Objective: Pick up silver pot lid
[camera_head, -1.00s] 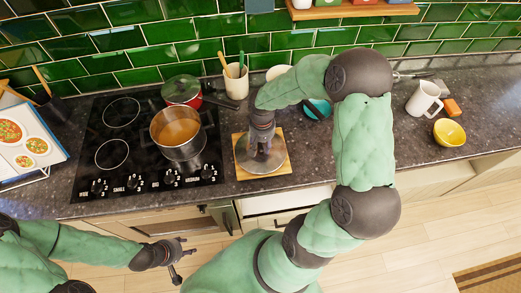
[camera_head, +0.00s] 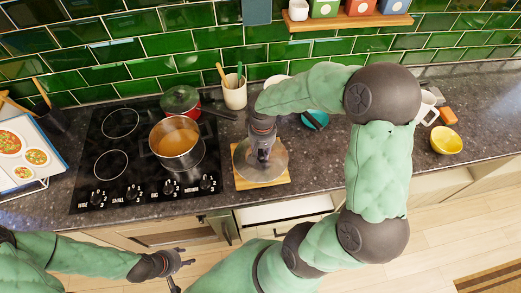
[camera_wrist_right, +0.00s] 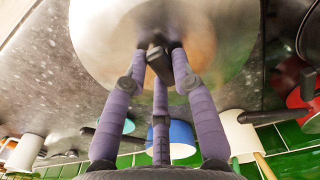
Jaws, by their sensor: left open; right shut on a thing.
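The silver pot lid (camera_head: 275,171) is a round, shiny disc above the wooden board (camera_head: 246,185) in the head view. My right gripper (camera_head: 263,153) comes down on the lid's middle and is shut on its dark knob. In the right wrist view the fingers (camera_wrist_right: 160,47) close around the knob, and the lid (camera_wrist_right: 100,30) fills the top. The lid looks slightly raised off the board; the gap itself is hidden. My left gripper (camera_head: 182,270) is open and empty, low in front of the counter.
A silver pot (camera_head: 177,162) of orange soup stands on the black hob (camera_head: 110,190), with a red lidded pan (camera_head: 181,101) behind it. A utensil holder (camera_head: 235,95), a teal item (camera_head: 316,118) and a yellow bowl (camera_head: 446,140) are on the counter. A recipe stand (camera_head: 35,155) is at left.

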